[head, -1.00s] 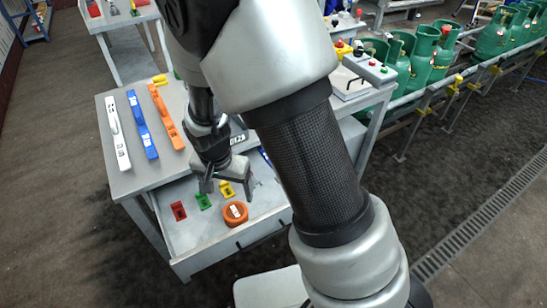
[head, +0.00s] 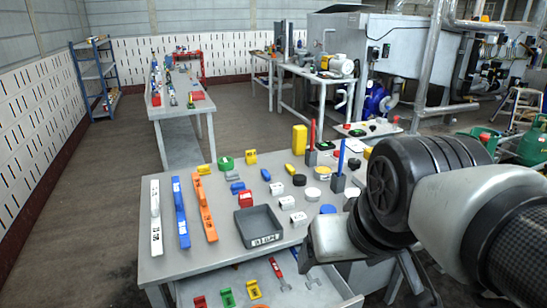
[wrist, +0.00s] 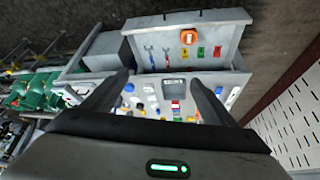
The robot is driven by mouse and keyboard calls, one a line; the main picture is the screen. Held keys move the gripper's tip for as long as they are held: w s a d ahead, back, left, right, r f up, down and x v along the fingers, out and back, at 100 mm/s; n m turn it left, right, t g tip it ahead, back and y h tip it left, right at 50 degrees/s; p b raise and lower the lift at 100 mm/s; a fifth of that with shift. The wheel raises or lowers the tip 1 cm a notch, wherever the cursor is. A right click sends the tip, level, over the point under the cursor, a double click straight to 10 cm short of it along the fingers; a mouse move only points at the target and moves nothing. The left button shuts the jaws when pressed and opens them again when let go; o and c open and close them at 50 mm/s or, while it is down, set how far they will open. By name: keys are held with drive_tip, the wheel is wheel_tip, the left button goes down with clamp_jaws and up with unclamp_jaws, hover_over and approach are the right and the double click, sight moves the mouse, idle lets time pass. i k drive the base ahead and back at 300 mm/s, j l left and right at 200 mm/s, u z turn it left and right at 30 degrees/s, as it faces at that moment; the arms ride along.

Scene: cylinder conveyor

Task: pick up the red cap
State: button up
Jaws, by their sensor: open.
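A small red piece (head: 246,198) lies on the grey workbench behind the dark grey tray; I cannot tell whether it is a cap. A red cap-like top (head: 486,137) shows on a green gas cylinder at the right edge of the head view. My gripper (wrist: 160,76) is open and empty in the wrist view, its two dark fingers spread toward the workbench, apart from its objects. In the head view my arm covers the bench's right side, and the fingers show only partly.
The workbench (head: 165,262) carries a dark grey tray (head: 259,239), long white, blue and orange tools, and several caps and cylinders. Its drawer holds an orange round piece (wrist: 189,37) and coloured tags. A second table (head: 180,110) stands behind, with clear floor to the left.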

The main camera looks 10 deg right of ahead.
sight(483, 138)
drive_tip(key=z, duration=1.55)
